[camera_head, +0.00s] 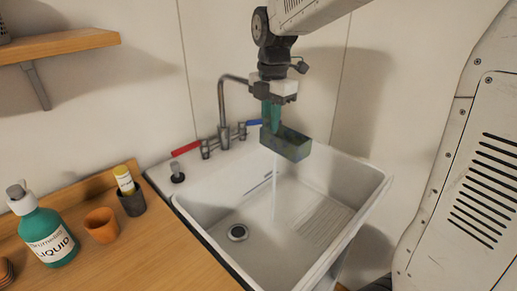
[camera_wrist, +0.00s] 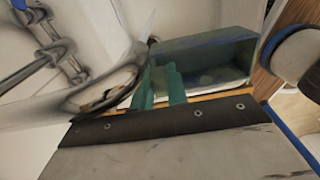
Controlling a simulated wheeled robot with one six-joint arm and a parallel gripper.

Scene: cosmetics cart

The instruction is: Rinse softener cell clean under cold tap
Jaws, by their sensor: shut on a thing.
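My gripper (camera_head: 271,118) is shut on the softener cell (camera_head: 287,144), an open green box with bluish smudges, and holds it above the basin. The wrist view shows the green fingers (camera_wrist: 160,86) at one end of the cell (camera_wrist: 208,58), with darker stains inside it. The tap (camera_head: 223,110) stands at the back of the sink, its spout bending towards my gripper. The blue-handled lever (camera_head: 253,122) is beside the cell, the red-handled lever (camera_head: 186,148) to the left. A thin water stream (camera_head: 275,188) falls below the cell. The spout's end is hidden behind my gripper.
The white sink (camera_head: 205,207) has a round drain (camera_head: 238,232) and a ribbed slope. On the wooden counter (camera_head: 160,255) at left stand a green liquid soap bottle (camera_head: 47,232), an orange cup (camera_head: 101,226) and a dark cup (camera_head: 132,202) holding a yellow-and-white tube. A wooden shelf (camera_head: 60,44) hangs upper left.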

